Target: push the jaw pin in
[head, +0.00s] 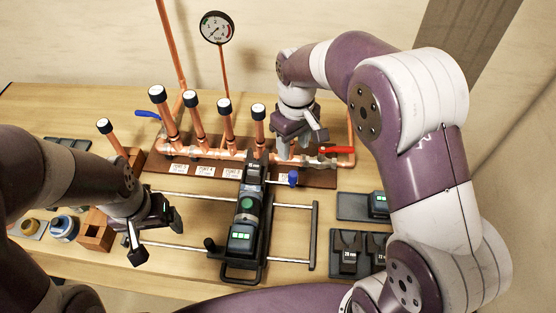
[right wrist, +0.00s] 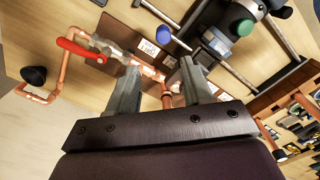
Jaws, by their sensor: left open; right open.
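A press tool (head: 243,212) with a green button and a lit green display lies on the sliding frame at the middle of the table. Its dark jaw (head: 254,171) points at the copper manifold (head: 222,153). A blue-headed piece (head: 293,178), which looks like the jaw pin, sticks out just right of the jaw; it also shows in the right wrist view (right wrist: 183,35). My right gripper (head: 302,142) is open above the manifold's right end, behind the blue head and apart from it. A copper pipe shows between its fingers (right wrist: 160,70). My left gripper (head: 158,238) is open and empty, left of the tool.
Copper stubs with black caps (head: 226,113) stand along the manifold. A red valve handle (head: 337,149) is at its right end and a pressure gauge (head: 216,28) behind. Spare jaws (head: 347,252) lie at right. A wooden block (head: 96,235) is at left.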

